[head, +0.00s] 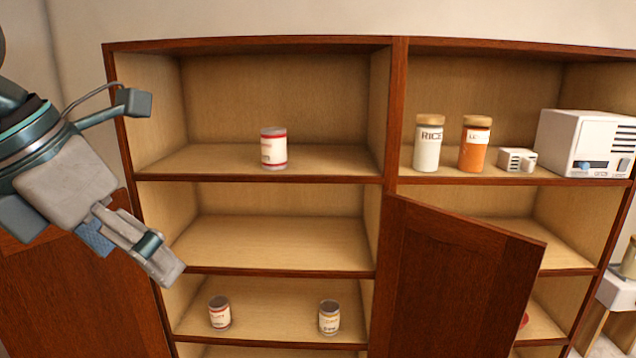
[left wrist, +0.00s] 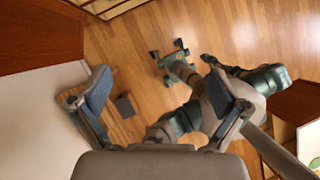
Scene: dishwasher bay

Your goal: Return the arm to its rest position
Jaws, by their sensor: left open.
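My left arm comes in from the left in the head view, and its gripper (head: 132,254) hangs in front of the left side of the cabinet, pointing down and right. It also shows in the left wrist view (left wrist: 152,88), where its two fingers are spread apart with nothing between them. Beyond the fingers there is wood floor (left wrist: 137,50) and parts of my own body. My right gripper is not in view.
The wooden cabinet (head: 260,182) holds a can (head: 273,148) on its upper left shelf and two cans (head: 219,312) (head: 329,317) lower down. A rice jar (head: 428,145), an orange jar (head: 474,145) and a white appliance (head: 585,142) stand upper right. An open door (head: 455,275) juts out.

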